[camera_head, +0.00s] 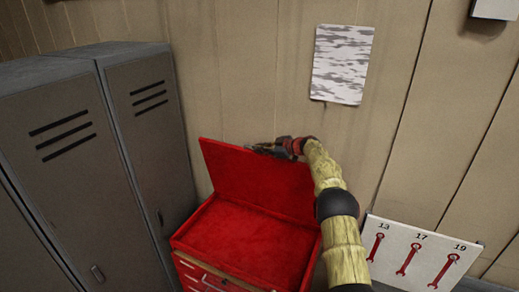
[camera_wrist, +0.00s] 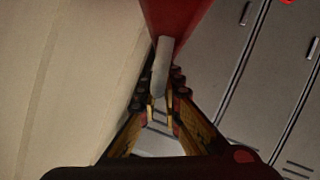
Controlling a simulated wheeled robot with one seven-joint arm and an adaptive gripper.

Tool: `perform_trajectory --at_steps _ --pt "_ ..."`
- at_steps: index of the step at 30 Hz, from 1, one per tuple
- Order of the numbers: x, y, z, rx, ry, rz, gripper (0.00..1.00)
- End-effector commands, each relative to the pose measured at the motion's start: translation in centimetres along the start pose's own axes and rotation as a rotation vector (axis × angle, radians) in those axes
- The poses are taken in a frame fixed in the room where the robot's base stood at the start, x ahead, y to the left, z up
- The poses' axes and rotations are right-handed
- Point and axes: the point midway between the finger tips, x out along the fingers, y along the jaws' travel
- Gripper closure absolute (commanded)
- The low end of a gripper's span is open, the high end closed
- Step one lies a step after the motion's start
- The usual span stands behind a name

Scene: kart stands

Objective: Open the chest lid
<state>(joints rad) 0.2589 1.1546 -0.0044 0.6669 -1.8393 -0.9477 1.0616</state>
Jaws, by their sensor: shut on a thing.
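The red chest (camera_head: 245,240) stands in the lower middle of the head view, against the wall. Its lid (camera_head: 250,180) is raised and stands nearly upright, and the red inside shows. My gripper (camera_head: 268,149) is at the top edge of the lid, to the right of its middle. In the wrist view my gripper (camera_wrist: 160,105) has its fingers closed around the lid's edge (camera_wrist: 163,65), which shows as a grey strip with red beside it. The exact contact of the fingertips is hard to see.
Grey lockers (camera_head: 70,140) stand close on the left of the chest. A wooden wall is behind it, with a patterned sheet (camera_head: 342,64) on it. A white panel with red wrench pictures (camera_head: 411,257) is at the lower right.

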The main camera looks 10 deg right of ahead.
Motion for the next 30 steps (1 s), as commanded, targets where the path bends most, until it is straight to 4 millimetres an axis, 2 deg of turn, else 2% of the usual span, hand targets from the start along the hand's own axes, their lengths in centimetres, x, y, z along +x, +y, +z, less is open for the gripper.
perform_trajectory --at_steps 1,5,17,23,30 --pt "0.2 -0.3 0.6 0.005 -0.005 -0.005 0.92" --pt "0.2 -0.3 0.6 0.005 -0.005 -0.005 0.85" --pt "-0.1 -0.2 0.4 0.003 -0.004 -0.003 0.85" --pt "-2.1 -0.1 0.3 0.003 -0.005 -0.001 0.85" --pt "-6.6 0.0 0.2 0.003 -0.003 0.001 0.85"
